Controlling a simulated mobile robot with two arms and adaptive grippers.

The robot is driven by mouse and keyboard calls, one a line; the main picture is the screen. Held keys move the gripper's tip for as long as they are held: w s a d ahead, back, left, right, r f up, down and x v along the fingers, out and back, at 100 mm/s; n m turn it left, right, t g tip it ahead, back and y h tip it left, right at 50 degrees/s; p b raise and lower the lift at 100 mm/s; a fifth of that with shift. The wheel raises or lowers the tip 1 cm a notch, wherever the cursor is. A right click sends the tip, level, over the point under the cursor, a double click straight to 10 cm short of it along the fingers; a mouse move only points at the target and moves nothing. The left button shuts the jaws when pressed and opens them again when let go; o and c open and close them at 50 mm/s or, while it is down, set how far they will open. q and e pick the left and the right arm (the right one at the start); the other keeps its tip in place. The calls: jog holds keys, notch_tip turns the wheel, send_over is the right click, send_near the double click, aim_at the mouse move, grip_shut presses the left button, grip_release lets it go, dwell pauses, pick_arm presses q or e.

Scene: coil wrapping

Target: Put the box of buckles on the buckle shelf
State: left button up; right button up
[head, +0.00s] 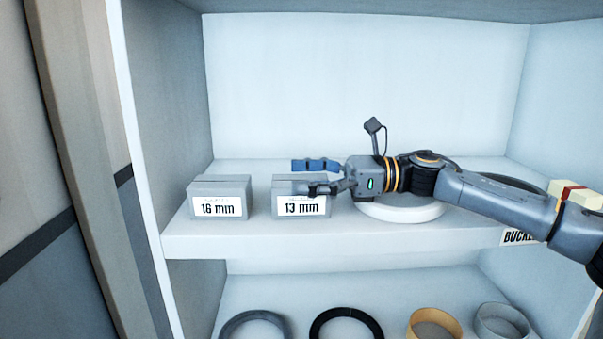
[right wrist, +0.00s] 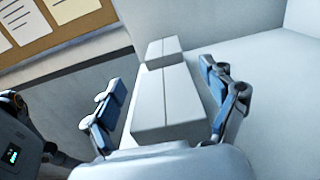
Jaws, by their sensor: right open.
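Two grey boxes rest side by side on the white buckle shelf (head: 330,240): one labelled "16 mm" (head: 220,197) at the left, one labelled "13 mm" (head: 287,187) to its right. My right gripper (head: 318,178) is open around the 13 mm box, one blue finger behind it and one across its front, partly hiding it. In the right wrist view the fingers (right wrist: 165,95) stand on either side of the near box (right wrist: 165,105), with a gap on the left; the other box (right wrist: 163,50) is beyond. My left gripper (right wrist: 50,150) seems partly in view, fingertips unclear.
A white round object (head: 400,210) lies on the shelf under my right gripper. A partly hidden "BUCKLE" label (head: 517,237) is on the shelf edge. Several rings, including a black one (head: 346,316), lie on the shelf below. Side walls and a shelf above bound the space.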

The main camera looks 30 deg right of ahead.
jog(key=shift+r+p, duration=0.3)
jog(key=shift+p, duration=0.8)
jog(key=p, duration=0.4)
send_over(339, 210)
jog(key=shift+r, duration=0.1)
jog(key=shift+s+d, duration=0.15)
jog(key=shift+d, duration=0.25)
jog(key=shift+s, duration=0.1)
